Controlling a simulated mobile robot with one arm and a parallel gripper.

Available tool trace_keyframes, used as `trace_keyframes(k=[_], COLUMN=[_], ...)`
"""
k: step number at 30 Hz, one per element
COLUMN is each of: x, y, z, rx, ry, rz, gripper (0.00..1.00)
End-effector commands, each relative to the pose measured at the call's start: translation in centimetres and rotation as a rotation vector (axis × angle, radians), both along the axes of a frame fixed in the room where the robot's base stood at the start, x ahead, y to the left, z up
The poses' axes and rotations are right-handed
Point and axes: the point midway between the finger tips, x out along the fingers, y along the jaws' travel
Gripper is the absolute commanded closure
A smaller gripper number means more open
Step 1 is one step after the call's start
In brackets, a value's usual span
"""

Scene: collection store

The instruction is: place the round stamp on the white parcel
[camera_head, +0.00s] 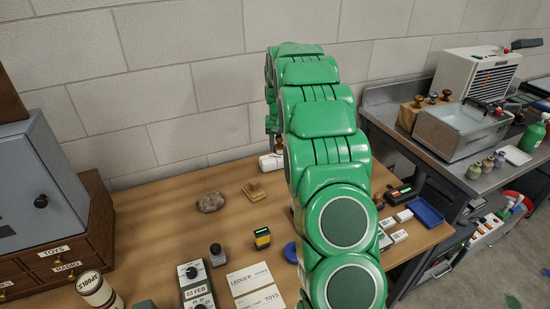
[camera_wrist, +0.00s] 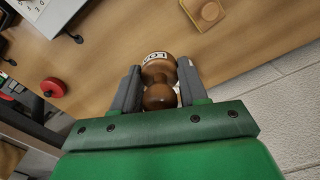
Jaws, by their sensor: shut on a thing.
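My gripper (camera_wrist: 160,78) is shut on the round stamp (camera_wrist: 160,97) in the wrist view. The stamp is brown wood with a ball-shaped knob, and a pale band with dark lettering is on its wider end. In the head view, my green arm hides the gripper, and part of the brown stamp (camera_head: 280,146) shows left of the arm. The white parcel (camera_head: 268,163) shows partly behind the arm, just below the stamp in the picture. Whether the stamp touches the parcel cannot be told.
A grey cabinet (camera_head: 38,185) stands left. A blue tray (camera_head: 425,212) lies right, before a metal bench (camera_head: 400,125).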

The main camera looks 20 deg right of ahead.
Motion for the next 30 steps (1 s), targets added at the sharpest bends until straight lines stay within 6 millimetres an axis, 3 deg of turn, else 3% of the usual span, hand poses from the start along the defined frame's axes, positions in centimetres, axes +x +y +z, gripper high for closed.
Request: trace_keyframes(k=[30], x=[7.5], y=[-2.5], z=[-3.5], rx=[0.001], ry=[0.002], rz=[0.000], gripper=[0.87])
